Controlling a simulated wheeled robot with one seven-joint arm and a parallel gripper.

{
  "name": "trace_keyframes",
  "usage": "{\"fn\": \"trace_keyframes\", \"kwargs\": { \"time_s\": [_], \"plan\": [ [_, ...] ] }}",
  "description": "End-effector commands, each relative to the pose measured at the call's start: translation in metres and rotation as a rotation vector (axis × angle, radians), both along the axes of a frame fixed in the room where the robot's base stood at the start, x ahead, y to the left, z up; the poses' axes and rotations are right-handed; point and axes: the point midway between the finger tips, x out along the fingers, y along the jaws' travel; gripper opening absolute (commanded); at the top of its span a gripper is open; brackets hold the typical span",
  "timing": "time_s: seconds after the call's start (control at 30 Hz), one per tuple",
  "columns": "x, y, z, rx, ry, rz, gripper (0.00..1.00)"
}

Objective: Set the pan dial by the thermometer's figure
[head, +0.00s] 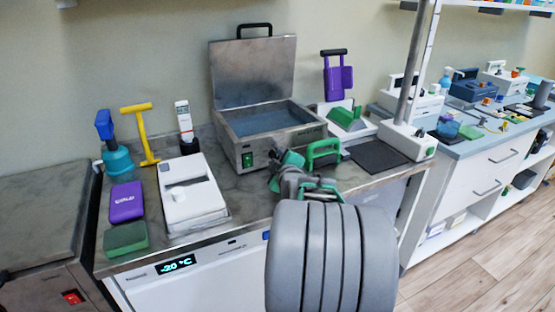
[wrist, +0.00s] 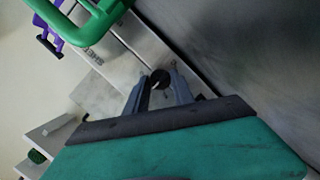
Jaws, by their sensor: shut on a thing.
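The metal pan (head: 290,143) stands on the counter with its lid (head: 250,72) open, and a green switch shows on its front. My gripper (head: 286,160) is at the right part of that front and hides what lies behind it. In the wrist view my gripper (wrist: 160,86) is shut on a small dark round knob (wrist: 159,77), which looks like the pan dial. Its marks and pointer are hidden or too small to read. The white thermometer (head: 183,115) stands upright in a dark holder left of the pan. Its figure is too small to read.
A green handle (head: 323,150) stands close right of my gripper and shows near it in the wrist view (wrist: 95,30). A white device (head: 190,190), a purple pack (head: 126,202) and a green block (head: 125,238) lie left. A dark mat (head: 378,156) lies right.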

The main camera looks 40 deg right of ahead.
Motion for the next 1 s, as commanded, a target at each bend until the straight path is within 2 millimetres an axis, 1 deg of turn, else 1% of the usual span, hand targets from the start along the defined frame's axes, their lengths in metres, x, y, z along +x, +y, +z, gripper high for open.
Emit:
{"fn": "trace_keyframes", "kwargs": {
  "time_s": [0.17,0.37,0.57,1.0],
  "plan": [
    [-0.0003,-0.0005,-0.0006,0.028,-0.007,-0.001,0.00],
    [-0.0006,-0.0013,-0.0008,0.117,-0.035,0.000,0.00],
    [-0.0011,-0.0027,-0.0009,0.269,-0.079,-0.001,0.00],
    [-0.0020,-0.0055,0.0004,0.667,-0.195,-0.002,0.00]
  ]
}}
